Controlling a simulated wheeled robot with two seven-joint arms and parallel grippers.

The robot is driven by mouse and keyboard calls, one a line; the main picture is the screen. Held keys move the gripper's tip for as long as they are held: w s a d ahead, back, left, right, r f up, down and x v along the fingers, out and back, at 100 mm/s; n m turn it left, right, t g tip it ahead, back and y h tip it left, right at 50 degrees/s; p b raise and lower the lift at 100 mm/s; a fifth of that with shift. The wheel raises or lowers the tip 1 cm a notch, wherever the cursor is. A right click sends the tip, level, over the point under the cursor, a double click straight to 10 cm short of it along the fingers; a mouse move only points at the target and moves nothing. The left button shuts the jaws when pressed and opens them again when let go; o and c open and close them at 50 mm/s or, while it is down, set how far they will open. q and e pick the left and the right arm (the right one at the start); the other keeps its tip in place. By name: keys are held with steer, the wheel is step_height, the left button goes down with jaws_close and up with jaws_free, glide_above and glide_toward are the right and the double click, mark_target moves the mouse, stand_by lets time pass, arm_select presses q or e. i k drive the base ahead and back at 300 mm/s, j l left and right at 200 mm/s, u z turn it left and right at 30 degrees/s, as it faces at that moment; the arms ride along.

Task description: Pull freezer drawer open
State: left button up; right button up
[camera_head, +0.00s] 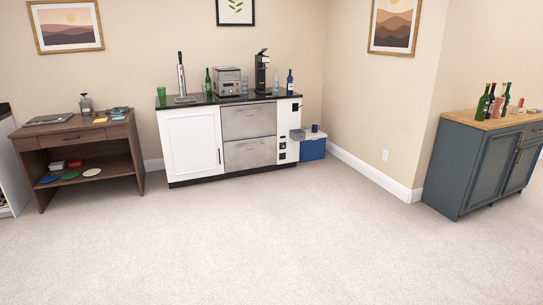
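A white bar cabinet (191,142) with a black top stands against the back wall, across the room from me. Two steel drawer fronts are set in its middle, an upper one (248,123) and a lower one (250,154). Both look closed, flush with the cabinet. I cannot tell from the picture which one is the freezer drawer. Neither of my grippers shows in the head view.
Carpet (260,235) lies clear between me and the cabinet. A brown desk (128,160) stands left of the cabinet. A blue cooler (312,150) sits at its right end. A dark blue-grey cabinet (455,165) with bottles stands at the right.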

mark_target(242, 154)
steer(key=i, duration=5.55)
steer(key=i+j+z, duration=0.15)
steer(key=i, duration=0.65)
steer(key=i+j+z, duration=0.15)
steer(key=i, duration=0.6)
